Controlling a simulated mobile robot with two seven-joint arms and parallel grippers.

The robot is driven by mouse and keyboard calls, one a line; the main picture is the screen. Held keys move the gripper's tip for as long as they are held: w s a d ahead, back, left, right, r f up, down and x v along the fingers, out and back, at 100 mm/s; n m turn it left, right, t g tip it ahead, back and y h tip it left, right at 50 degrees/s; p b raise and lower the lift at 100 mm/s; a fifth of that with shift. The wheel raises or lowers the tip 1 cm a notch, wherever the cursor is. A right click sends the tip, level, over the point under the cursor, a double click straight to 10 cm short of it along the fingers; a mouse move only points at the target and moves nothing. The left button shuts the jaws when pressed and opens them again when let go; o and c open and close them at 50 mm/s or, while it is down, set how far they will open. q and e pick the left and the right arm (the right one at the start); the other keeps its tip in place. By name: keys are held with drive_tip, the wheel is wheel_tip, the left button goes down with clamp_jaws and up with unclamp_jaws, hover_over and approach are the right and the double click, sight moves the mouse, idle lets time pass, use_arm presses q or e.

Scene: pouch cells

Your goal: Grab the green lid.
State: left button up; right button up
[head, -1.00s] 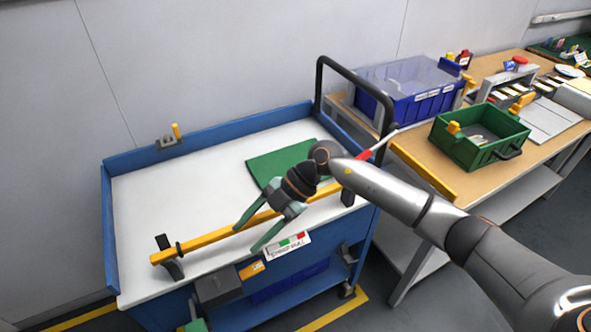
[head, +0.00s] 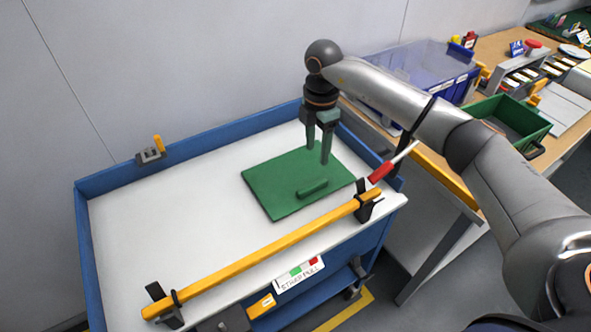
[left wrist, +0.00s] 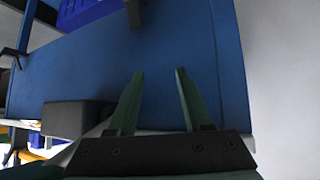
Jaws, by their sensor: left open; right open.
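The green lid (head: 275,190) lies flat on the white top of the blue cart in the head view. It is a square plate with a raised bar handle (head: 312,188) near its front right part. My right gripper (head: 318,158) points down over the back right part of the lid, behind the handle, with its fingers apart and nothing between them. I cannot tell whether its tips touch the lid. My left gripper (left wrist: 160,85) is open and empty in the left wrist view, in front of a blue panel. It does not show in the head view.
A yellow bar (head: 265,249) on black brackets runs along the cart's front edge. A red-handled tool (head: 381,172) sticks up at the cart's right corner. A green crate (head: 515,118) and blue bins (head: 440,95) stand on the bench at right. The cart top's left part is clear.

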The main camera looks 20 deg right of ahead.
hover_over(312, 185)
drive_tip(key=f, duration=0.4)
drive_tip(key=shift+s+d+f, duration=0.15)
drive_tip(key=shift+d+f, duration=0.25)
drive_tip(key=f, duration=0.4)
drive_tip(key=a+f, duration=0.1)
drive_tip(key=f, duration=0.1)
drive_tip(key=shift+f+p, duration=0.2)
drive_tip(key=shift+p, duration=0.15)
drive_tip(key=shift+d, duration=0.1)
clamp_jaws()
